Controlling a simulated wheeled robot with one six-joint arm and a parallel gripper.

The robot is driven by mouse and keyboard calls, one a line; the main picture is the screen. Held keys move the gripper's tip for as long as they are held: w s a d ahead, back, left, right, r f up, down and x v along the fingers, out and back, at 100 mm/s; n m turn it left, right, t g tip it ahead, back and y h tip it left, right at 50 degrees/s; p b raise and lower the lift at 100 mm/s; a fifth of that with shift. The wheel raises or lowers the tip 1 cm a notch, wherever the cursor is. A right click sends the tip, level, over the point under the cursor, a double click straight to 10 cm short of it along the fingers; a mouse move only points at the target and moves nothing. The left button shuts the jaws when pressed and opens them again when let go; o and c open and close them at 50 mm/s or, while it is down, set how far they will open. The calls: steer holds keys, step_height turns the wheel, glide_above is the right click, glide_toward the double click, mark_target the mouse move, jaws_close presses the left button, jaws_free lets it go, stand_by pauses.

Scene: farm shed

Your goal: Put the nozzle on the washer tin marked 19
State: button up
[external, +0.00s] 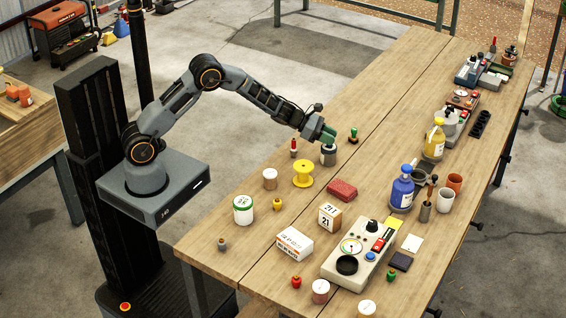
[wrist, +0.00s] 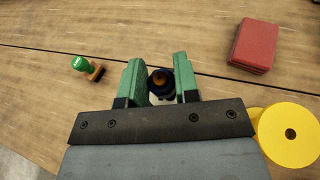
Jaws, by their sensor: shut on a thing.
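My gripper (external: 322,134) is over the far-left part of the wooden table, its green fingers pointing down. In the wrist view the fingers (wrist: 155,82) are closed on a small dark nozzle (wrist: 160,80) with a brownish top. A grey metallic tin (external: 328,157) stands right below the fingers in the external view, and a pale bit of it shows under the nozzle in the wrist view. I cannot tell whether the nozzle touches the tin. No 19 is readable on it.
A yellow spool (external: 303,175), red block (external: 342,190) and green-handled stamp (external: 353,135) stand close around the gripper. A small red-topped piece (external: 293,149) is just left. A box marked 21 (external: 330,217), a control box (external: 360,255) and a blue bottle (external: 402,190) stand nearer and right.

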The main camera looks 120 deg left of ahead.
steer(key=shift+f+b, duration=0.25)
steer(key=shift+b, duration=0.1)
steer(key=o, duration=0.9)
steer(key=shift+r, duration=0.1)
steer(key=shift+r+p, duration=0.25)
steer(key=shift+p, duration=0.15)
steer(key=shift+s, duration=0.3)
steer(key=b+v, duration=0.2)
steer(key=v, duration=0.9)
steer(key=shift+s+d+r, duration=0.1)
steer(key=shift+s, duration=0.05)
